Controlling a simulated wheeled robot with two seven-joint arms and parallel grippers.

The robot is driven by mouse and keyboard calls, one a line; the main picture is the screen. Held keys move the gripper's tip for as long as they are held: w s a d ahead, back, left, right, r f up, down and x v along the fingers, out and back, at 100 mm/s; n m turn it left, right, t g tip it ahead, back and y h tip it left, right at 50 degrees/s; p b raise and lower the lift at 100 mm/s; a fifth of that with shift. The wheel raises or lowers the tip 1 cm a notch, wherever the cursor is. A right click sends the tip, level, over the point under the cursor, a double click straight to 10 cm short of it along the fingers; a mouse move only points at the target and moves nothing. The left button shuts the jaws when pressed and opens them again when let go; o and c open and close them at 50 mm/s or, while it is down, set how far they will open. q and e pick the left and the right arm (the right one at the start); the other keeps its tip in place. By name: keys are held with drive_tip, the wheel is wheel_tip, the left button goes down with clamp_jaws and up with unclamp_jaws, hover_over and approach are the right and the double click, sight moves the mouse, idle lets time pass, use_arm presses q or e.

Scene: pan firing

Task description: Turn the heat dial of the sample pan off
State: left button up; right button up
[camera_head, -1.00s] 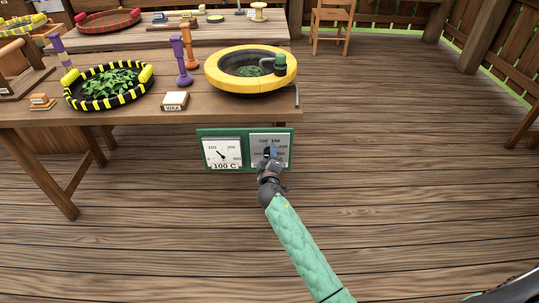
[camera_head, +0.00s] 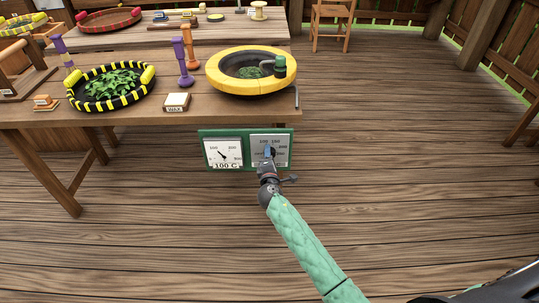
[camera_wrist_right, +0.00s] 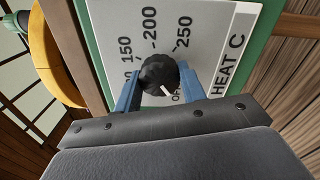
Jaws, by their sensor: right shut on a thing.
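The heat dial is a round black knob (camera_wrist_right: 159,73) with a white mark, on a grey plate (camera_wrist_right: 105,20) printed with temperatures and "HEAT C". In the right wrist view, the mark points down and right, close to the partly hidden "OFF" print. My right gripper (camera_wrist_right: 160,78) has its blue fingers on both sides of the knob, shut on it. In the head view, my right gripper (camera_head: 269,153) reaches the plate on the green panel (camera_head: 246,133) and covers the knob. The yellow-rimmed sample pan (camera_head: 217,80) stands above on the table. My left gripper is out of view.
A gauge (camera_head: 222,150) left of the dial reads "100 C". The table (camera_head: 140,122) holds a black-and-yellow pan (camera_head: 72,99) with leaves, a purple-topped post (camera_head: 180,50) and a labelled block (camera_head: 177,101). The floor in front is clear.

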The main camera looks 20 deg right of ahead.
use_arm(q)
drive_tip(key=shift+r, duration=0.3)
use_arm(e)
drive_tip(key=shift+a, duration=0.1)
drive_tip(key=shift+f, duration=0.1)
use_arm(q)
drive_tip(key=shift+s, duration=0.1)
use_arm(e)
drive_tip(key=o, duration=1)
drive_tip(key=shift+c, duration=0.2)
drive_tip(key=shift+s, duration=0.1)
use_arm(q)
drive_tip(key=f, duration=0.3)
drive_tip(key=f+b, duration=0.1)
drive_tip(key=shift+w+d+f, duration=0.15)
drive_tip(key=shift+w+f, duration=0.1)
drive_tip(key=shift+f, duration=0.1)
use_arm(e)
drive_tip(key=v, duration=0.7)
drive_tip(key=shift+s, duration=0.3)
